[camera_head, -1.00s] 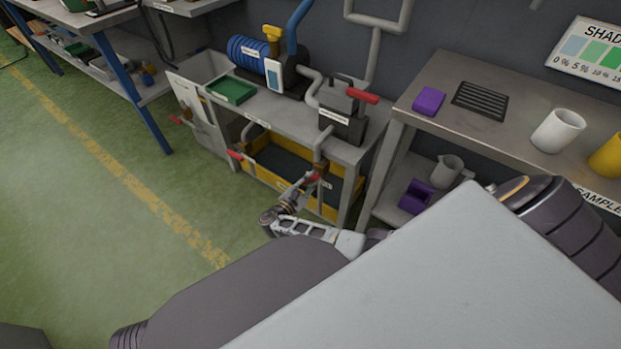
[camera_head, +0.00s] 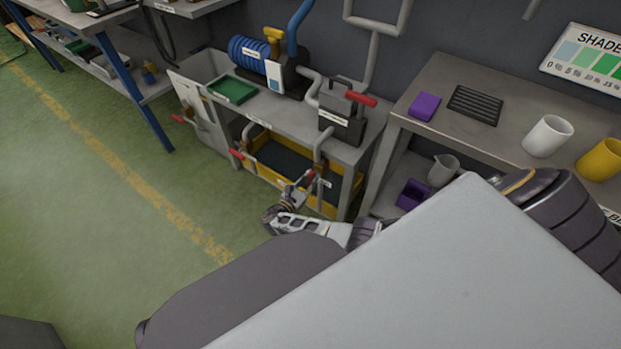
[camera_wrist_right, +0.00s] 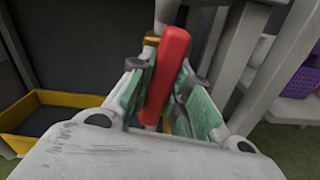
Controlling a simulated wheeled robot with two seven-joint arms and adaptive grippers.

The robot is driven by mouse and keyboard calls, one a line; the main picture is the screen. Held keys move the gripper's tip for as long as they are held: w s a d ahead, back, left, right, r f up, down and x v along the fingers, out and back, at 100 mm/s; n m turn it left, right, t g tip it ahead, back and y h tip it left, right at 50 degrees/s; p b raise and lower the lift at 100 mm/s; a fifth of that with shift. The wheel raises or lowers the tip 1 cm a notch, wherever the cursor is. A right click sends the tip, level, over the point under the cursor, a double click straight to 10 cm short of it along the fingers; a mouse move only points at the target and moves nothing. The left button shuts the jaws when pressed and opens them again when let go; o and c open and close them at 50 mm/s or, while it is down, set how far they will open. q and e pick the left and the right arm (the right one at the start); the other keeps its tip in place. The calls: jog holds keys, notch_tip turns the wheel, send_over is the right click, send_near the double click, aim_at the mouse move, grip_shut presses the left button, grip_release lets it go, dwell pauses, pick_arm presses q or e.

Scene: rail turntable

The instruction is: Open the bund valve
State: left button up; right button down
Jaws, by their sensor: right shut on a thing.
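My right gripper (camera_head: 302,185) reaches low to the front of the pump bench, at a pipe with a red lever handle (camera_head: 310,174). In the right wrist view the gripper (camera_wrist_right: 165,95) has its green-padded fingers on both sides of the red handle (camera_wrist_right: 167,70), shut on it. A label on this valve cannot be read, so I cannot tell by name that it is the bund valve. The yellow bund tray (camera_head: 330,208) lies behind the pipe; it also shows in the right wrist view (camera_wrist_right: 75,99). My left gripper is not in view.
Another red-handled valve (camera_head: 237,154) sits at the tray's left end. A red lever (camera_head: 361,99) is on the grey box on the bench (camera_head: 290,118). A bench leg (camera_head: 347,190) stands close right of my gripper. The green floor (camera_head: 90,200) at left is clear.

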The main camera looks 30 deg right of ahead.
jog(key=c, duration=1.3)
grip_release()
jog(key=shift+r, duration=0.1)
jog(key=shift+r, duration=4.85)
jog(key=shift+a, duration=0.1)
